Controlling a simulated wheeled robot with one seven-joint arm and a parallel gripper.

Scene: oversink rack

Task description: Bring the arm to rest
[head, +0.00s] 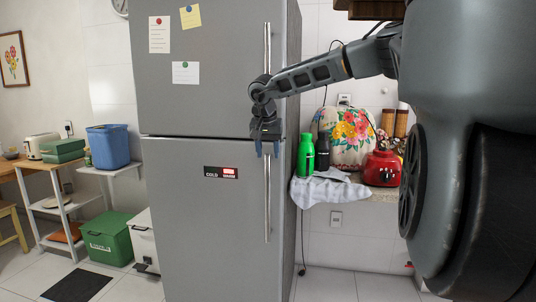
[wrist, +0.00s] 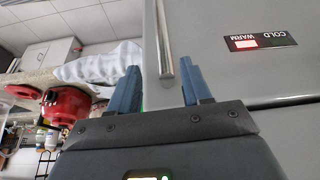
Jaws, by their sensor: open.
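My gripper (head: 267,150) hangs pointing down in front of the grey fridge (head: 190,215), near the top of the lower door's handle (head: 268,200). Its two blue fingers are apart and show at the wrist view's centre (wrist: 159,76). There the end of a bar handle (wrist: 163,45) appears between the fingers in the picture. I cannot tell whether they touch it. Nothing is held. My arm reaches in from the upper right. Both fridge doors look shut.
Right of the fridge, a counter holds a green bottle (head: 306,155), a grey cloth (head: 325,191) and a red pot (head: 382,169). At left, a blue bin (head: 108,146) sits on a shelf above a green box (head: 107,240). The floor before the fridge's left side holds a dark mat (head: 78,285).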

